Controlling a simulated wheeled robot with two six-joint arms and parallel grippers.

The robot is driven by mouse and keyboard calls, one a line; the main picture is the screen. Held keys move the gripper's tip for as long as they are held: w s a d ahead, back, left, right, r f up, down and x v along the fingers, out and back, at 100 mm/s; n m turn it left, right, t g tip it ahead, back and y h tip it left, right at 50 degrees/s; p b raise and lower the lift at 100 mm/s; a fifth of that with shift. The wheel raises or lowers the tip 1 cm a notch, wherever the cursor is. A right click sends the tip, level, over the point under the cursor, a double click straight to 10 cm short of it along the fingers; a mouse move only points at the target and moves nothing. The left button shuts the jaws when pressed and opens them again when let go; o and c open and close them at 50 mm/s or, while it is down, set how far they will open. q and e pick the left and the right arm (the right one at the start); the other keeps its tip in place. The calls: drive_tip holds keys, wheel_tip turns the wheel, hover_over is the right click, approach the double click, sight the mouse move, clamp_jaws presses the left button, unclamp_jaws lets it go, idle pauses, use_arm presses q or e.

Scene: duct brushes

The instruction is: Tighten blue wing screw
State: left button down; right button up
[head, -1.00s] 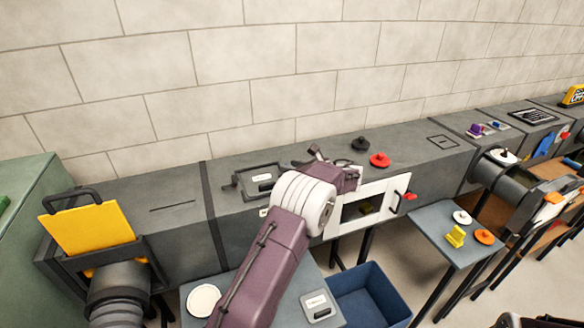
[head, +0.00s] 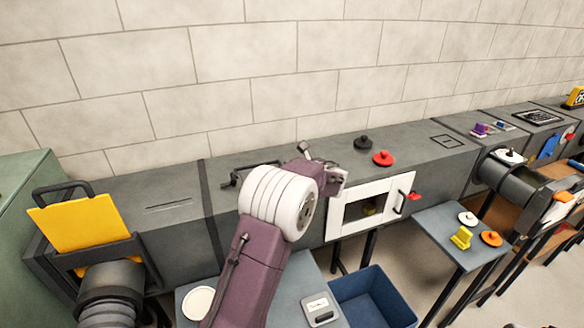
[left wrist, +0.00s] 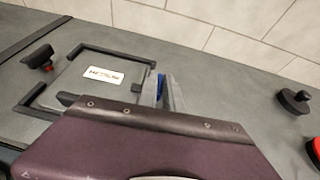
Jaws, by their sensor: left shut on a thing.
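The blue wing screw (left wrist: 159,84) shows as a small patch of blue between the grey fingers of my left gripper (left wrist: 163,92) in the left wrist view. The fingers are shut on it, and hide most of it. It sits at the right edge of a grey hatch plate (left wrist: 75,92) with a white label and a dark frame, on top of the duct. In the head view my arm covers the screw and most of the hatch. My right gripper is not in view.
A red-and-black knob (left wrist: 39,60) stands left of the hatch. A black knob (head: 362,143) and a red knob (head: 383,158) stand on the duct to the right. A white-framed window door (head: 400,184) is on the duct's front, above a blue bin (head: 372,298).

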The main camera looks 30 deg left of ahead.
use_arm(q)
drive_tip(key=c, duration=1.5)
unclamp_jaws()
drive_tip(key=v, duration=0.9)
drive_tip(key=shift+r, duration=0.15)
